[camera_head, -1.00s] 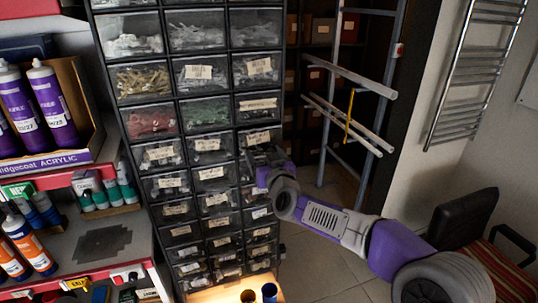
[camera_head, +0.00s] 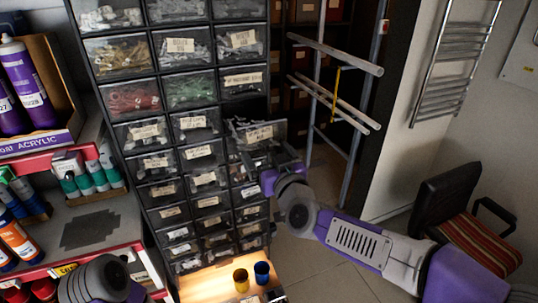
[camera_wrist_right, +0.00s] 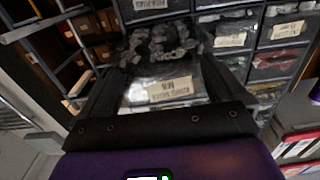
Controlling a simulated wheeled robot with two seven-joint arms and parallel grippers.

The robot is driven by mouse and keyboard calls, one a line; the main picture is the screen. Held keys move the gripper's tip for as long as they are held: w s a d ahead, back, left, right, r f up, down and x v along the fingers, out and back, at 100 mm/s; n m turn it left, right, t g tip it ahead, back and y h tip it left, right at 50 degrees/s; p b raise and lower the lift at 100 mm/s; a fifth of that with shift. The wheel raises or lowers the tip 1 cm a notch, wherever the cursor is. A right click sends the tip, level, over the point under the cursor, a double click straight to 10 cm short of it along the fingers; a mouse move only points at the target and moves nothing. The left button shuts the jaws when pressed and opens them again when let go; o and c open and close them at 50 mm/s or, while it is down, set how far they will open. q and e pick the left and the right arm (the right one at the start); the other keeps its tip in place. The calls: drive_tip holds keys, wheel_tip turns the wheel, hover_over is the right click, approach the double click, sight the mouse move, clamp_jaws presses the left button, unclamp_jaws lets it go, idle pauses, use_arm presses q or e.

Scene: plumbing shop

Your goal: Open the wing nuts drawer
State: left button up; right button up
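The drawer cabinet (camera_head: 152,190) has several rows of small labelled drawers. In its right column one drawer (camera_head: 260,134) stands pulled out, with its top open and metal pieces showing inside. The same drawer is in the middle of the right wrist view (camera_wrist_right: 165,90); its label is too blurred to read with certainty. My right gripper (camera_head: 268,152) is at the front of this drawer. In the right wrist view its two dark fingers (camera_wrist_right: 170,70) lie along the left and right sides of the drawer, which appears held between them. My left gripper is out of view.
At left, shelves hold purple tubes (camera_head: 28,85) and other bottles. Below the cabinet, yellow (camera_head: 241,280) and blue (camera_head: 262,273) cups stand on a lit wooden surface. A metal rack (camera_head: 335,65) and chair (camera_head: 460,215) stand right. Floor between is open.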

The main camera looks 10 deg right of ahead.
drive_tip(key=shift+s, duration=0.1)
drive_tip(key=v, duration=0.7)
drive_tip(key=shift+s+b, duration=0.25)
drive_tip(key=shift+b, duration=0.15)
wheel_tip(320, 180, down, 39)
drive_tip(key=d+m+g+h+b, duration=0.1)
drive_tip(key=d+m+g+b, duration=0.15)
drive_tip(key=g, duration=0.65)
drive_tip(key=s+f+m+g+b, duration=0.2)
drive_tip(key=s+f+g, duration=0.6)
drive_tip(key=s+f, duration=1.2)
wheel_tip(320, 180, down, 4)
drive_tip(key=shift+s+a+r+m+b, duration=0.2)
drive_tip(key=shift+s+a+m+b, duration=0.2)
drive_tip(key=shift+m, duration=0.35)
drive_tip(key=shift+w, duration=0.15)
